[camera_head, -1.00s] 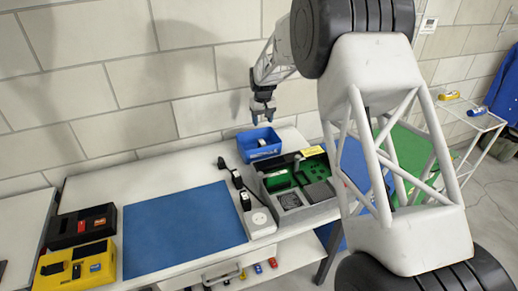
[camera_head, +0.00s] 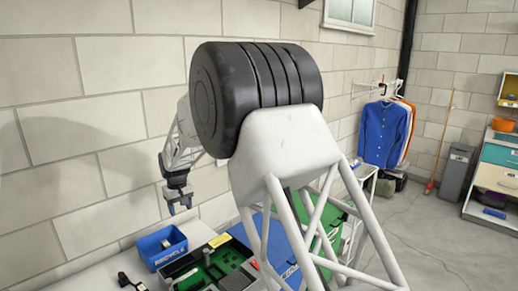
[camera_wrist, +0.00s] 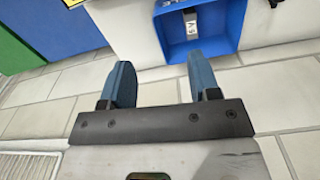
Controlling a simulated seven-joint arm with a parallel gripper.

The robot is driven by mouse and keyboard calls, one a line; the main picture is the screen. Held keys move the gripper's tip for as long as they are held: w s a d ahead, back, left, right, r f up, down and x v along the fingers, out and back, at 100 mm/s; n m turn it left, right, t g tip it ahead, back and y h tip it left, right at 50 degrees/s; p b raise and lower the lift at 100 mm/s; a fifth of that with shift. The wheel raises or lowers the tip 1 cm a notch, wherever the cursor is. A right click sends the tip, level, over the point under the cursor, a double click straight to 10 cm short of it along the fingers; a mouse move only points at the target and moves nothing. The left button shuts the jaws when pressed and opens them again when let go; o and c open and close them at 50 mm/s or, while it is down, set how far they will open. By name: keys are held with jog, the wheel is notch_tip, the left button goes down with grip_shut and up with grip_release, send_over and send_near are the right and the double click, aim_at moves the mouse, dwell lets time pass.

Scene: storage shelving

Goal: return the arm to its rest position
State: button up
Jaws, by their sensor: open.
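My gripper (camera_head: 179,207) hangs at the end of my arm, above the bench and in front of the block wall. Its two blue fingers are apart with nothing between them; they also show in the wrist view (camera_wrist: 160,90). A blue bin (camera_head: 163,251) marked RECYCLE stands on the bench below and left of the gripper. In the wrist view the blue bin (camera_wrist: 228,45) is beyond the fingertips and holds a small light item (camera_wrist: 192,25) with lettering. The gripper is clear of the bin.
A green and grey organizer (camera_head: 225,268) stands on the bench, partly hidden by my arm. A blue shirt (camera_head: 383,133) and other clothes hang on the wall at right. A grey bin (camera_head: 456,170) and a drawer unit (camera_head: 497,165) stand further right. Open floor (camera_head: 420,240) lies between.

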jog(key=s+d+r+m, duration=0.1)
jog(key=s+d+r, duration=0.5)
jog(key=d, duration=0.4)
jog(key=s+d+r+m+t, duration=0.1)
jog(key=s+d+r+m, duration=0.1)
jog(key=s+d+r, duration=0.6)
jog(key=s+d+r+m, duration=0.1)
jog(key=s+d+r, duration=0.3)
jog(key=d, duration=0.9)
jog(key=s+d+f+m, duration=0.1)
jog(key=s+d, duration=0.4)
jog(key=s, duration=0.5)
jog(key=s+d+f+m, duration=0.1)
jog(key=s+d, duration=0.5)
jog(key=s, duration=0.5)
jog(key=s+d+f+m+t, duration=0.1)
jog(key=s+d+f+m, duration=0.1)
jog(key=s+d, duration=0.4)
jog(key=s, duration=0.5)
jog(key=shift+s, duration=0.15)
